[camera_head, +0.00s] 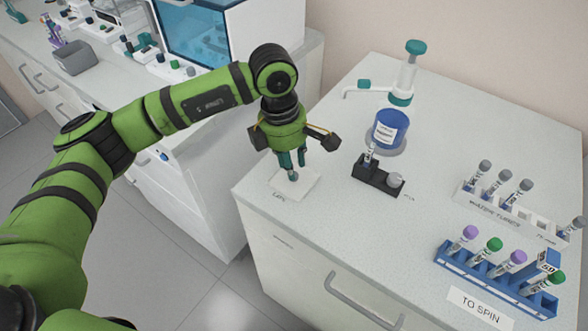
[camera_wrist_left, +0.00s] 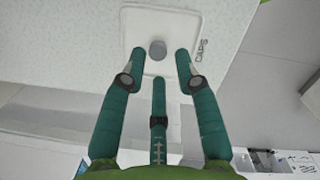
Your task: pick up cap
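A small grey cap (camera_wrist_left: 157,49) lies on the white square mat (camera_wrist_left: 165,24) labelled CAPS, near the table's edge. The mat also shows in the head view (camera_head: 308,183), where my fingers largely cover the cap. My left gripper (camera_head: 291,171) points down over the mat. In the left wrist view the green fingers of my left gripper (camera_wrist_left: 159,60) are spread, with the cap between and slightly beyond their tips. No clear contact with the cap shows. My right gripper is out of view.
A white rack (camera_head: 510,215) and a blue TO SPIN rack (camera_head: 490,280) stand at the right. The table front centre is clear.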

